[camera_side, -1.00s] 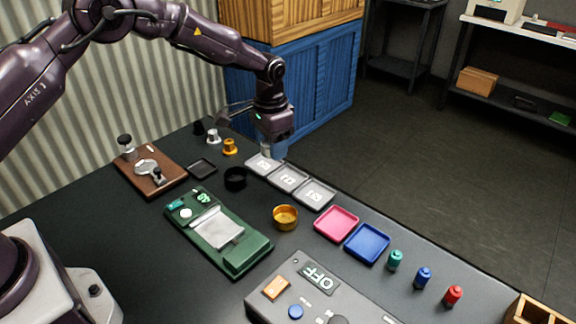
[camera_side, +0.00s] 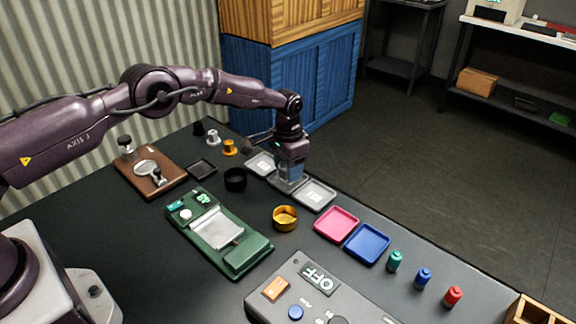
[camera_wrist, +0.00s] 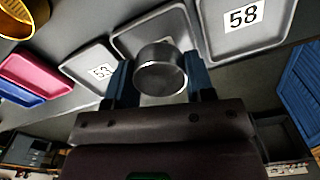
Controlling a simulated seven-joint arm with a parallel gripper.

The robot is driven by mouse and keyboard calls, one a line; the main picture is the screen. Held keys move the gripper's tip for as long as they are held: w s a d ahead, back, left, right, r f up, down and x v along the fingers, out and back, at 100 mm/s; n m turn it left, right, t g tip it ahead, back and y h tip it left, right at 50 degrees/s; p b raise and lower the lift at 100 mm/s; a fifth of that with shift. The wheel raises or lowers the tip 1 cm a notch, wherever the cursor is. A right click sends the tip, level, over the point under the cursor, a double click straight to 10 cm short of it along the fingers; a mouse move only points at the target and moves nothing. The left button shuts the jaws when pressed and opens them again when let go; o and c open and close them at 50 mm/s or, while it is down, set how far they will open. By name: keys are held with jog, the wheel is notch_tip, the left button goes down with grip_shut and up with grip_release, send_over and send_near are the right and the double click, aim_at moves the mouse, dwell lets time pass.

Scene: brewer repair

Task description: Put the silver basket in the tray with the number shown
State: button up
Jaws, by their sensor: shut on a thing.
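My gripper (camera_side: 291,178) has its blue fingers shut on the silver basket (camera_wrist: 160,68), a round metal cup held upright between the fingertips in the wrist view. It hangs over the middle grey tray (camera_wrist: 148,30), whose number is hidden. In the wrist view, the grey tray to the right (camera_wrist: 240,42) is marked 58. The grey tray to the left (camera_wrist: 88,62) has a label partly hidden by a finger, perhaps 53. In the side view, the green scale (camera_side: 240,257) has a small lit green display (camera_side: 203,198); its digits are too small to read surely.
A pink tray (camera_side: 337,223) and a blue tray (camera_side: 367,243) lie to the right of the grey row. A gold basket (camera_side: 285,217) and a black basket (camera_side: 235,179) stand nearby. A control box (camera_side: 320,292) marked OFF is in front.

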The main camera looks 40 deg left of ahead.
jog(key=shift+f, duration=0.6)
jog(key=o, duration=1)
notch_tip(320, 180, up, 14)
jog(key=shift+f, duration=0.25)
